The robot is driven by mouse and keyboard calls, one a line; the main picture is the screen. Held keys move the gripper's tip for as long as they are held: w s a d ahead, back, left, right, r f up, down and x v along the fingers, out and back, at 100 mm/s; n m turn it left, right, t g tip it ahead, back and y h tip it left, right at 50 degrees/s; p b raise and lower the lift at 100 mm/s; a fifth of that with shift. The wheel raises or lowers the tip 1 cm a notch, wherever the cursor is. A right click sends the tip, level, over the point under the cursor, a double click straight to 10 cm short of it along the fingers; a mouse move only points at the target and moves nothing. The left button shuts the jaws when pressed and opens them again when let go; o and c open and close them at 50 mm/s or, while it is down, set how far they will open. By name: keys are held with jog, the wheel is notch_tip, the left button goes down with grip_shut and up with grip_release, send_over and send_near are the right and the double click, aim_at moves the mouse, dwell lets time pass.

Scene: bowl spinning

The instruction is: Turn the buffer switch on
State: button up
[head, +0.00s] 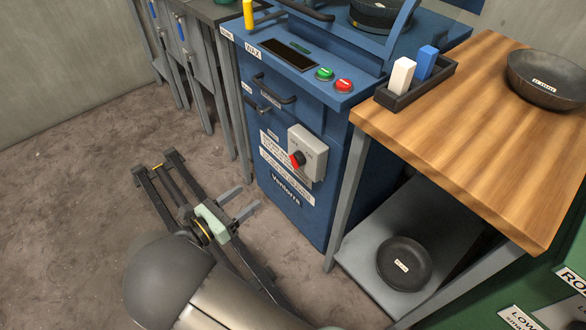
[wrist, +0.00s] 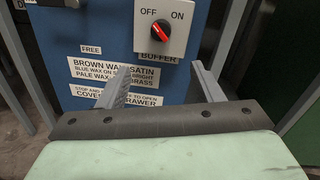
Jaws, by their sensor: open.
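The buffer switch is a grey box (head: 307,152) with a red rotary knob (head: 297,159), on the front of a blue machine. In the wrist view the red knob (wrist: 160,31) sits upper middle under the OFF and ON marks, above a BUFFER label (wrist: 157,56). The knob is slanted; a small pale mark shows at its upper left, toward OFF. My gripper (head: 251,196) is to the left of and below the switch in the head view, apart from it. In the wrist view my gripper (wrist: 161,67) is open and empty, with its fingers below and either side of the knob.
The blue machine (head: 330,205) has drawer handles (head: 272,88) above left of the switch and green and red buttons (head: 343,85) on top. A wooden table (head: 450,130) with a lower shelf (head: 365,240) stands close on the right. Bare floor (head: 80,190) lies to the left.

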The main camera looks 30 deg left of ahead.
aim_at(292, 163)
jog(key=b+x, duration=0.2)
jog(key=x, duration=1.5)
jog(key=shift+r, duration=0.1)
jog(key=c, duration=1)
